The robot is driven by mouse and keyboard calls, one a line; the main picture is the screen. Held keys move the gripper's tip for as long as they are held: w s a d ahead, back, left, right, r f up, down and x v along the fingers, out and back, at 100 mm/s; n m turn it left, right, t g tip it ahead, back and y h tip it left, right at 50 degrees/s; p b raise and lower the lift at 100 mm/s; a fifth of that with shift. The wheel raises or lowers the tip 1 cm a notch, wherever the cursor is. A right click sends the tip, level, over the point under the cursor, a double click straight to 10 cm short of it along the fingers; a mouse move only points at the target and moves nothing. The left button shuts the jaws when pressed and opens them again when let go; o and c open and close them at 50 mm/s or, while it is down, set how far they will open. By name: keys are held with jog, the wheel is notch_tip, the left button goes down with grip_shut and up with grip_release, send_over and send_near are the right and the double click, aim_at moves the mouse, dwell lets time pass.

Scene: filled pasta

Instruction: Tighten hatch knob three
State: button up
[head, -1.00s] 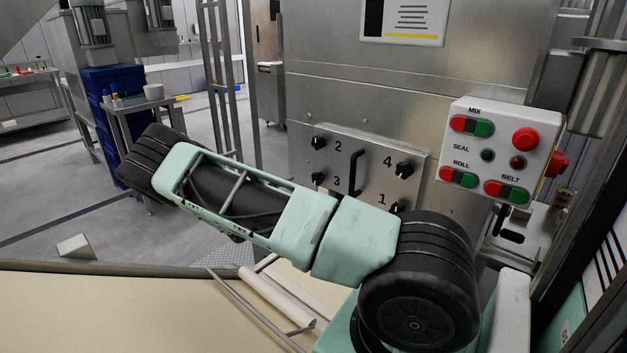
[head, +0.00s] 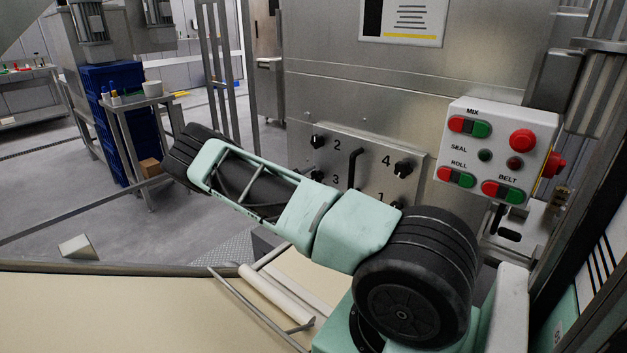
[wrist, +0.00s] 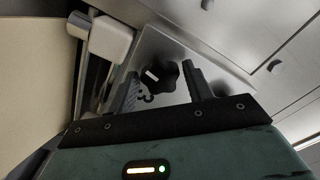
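The steel hatch plate (head: 377,164) is upright on the machine front, with black knobs by the numbers 1 to 4. Knob three (head: 317,176) is at its lower left, just above my arm. Knob two (head: 318,142) is above it and knob four (head: 403,169) at the upper right. Knob one is mostly hidden by my arm. My gripper is hidden in the head view. In the wrist view my gripper (wrist: 162,76) is open, with a black lobed knob (wrist: 166,76) showing between its fingers, gaps on both sides. The number beside that knob looks like a 3 but is partly unclear.
A white control box (head: 499,150) with red and green buttons is right of the plate. A bar handle (head: 353,168) stands mid-plate. A pale table or belt (head: 120,310) and a roller (head: 275,293) lie in front. A small cart (head: 138,103) stands at the left.

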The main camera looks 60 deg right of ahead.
jog(key=c, duration=0.6)
jog(key=shift+m, duration=0.3)
jog(key=shift+f+m+b, duration=0.1)
jog(key=shift+m+b, duration=1.8)
jog(key=shift+m, duration=14)
